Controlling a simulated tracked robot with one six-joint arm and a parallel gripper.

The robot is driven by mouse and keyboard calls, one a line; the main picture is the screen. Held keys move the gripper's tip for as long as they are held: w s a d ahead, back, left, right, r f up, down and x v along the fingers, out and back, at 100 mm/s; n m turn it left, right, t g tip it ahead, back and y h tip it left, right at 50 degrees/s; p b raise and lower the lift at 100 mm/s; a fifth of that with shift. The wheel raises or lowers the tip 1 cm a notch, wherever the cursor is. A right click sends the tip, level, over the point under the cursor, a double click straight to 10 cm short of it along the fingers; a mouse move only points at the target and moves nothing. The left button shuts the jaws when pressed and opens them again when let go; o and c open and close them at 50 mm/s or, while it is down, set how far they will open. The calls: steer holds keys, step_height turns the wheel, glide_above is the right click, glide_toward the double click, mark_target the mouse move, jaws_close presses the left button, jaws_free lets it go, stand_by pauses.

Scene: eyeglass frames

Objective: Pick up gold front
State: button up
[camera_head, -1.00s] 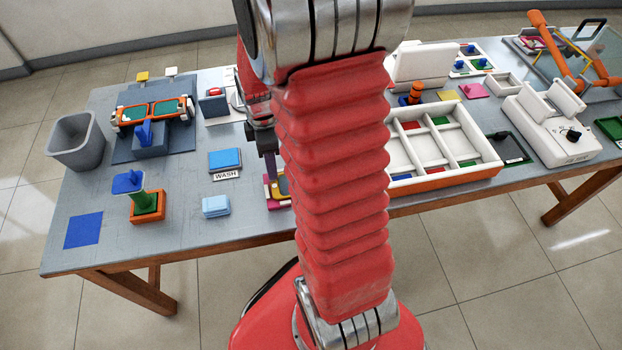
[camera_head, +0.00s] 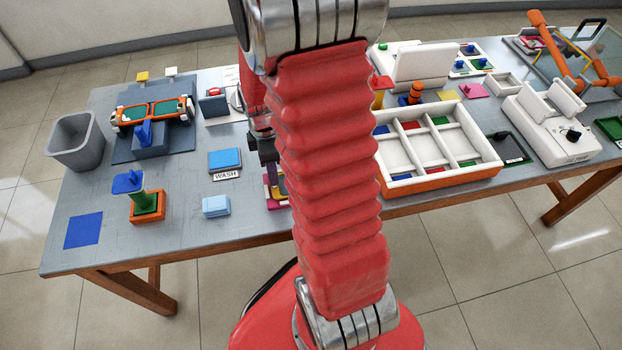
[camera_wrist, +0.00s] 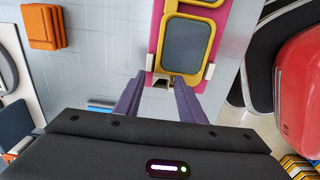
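The gold front (camera_wrist: 168,40), a yellow rim around a dark grey lens, lies on a magenta tray (camera_wrist: 155,30) in the wrist view. Part of a second yellow rim shows at the top edge. My gripper (camera_wrist: 160,80) is at the near end of the visible lens, its two purple-grey fingers apart with a gap between the tips. I cannot tell whether the tips touch the front. In the head view, my gripper (camera_head: 272,178) is low over the tray (camera_head: 268,192) at the table's front edge, and my arm hides much of both.
An orange block (camera_wrist: 43,27) lies left of the tray in the wrist view. In the head view, a light blue block (camera_head: 215,206) and the WASH pad (camera_head: 225,160) stand to the left. A white sorting tray (camera_head: 440,150) stands to the right.

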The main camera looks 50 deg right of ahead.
jaws_close()
stand_by(0.4)
step_height(320, 180, up, 10)
stand_by(0.6)
stand_by(0.4)
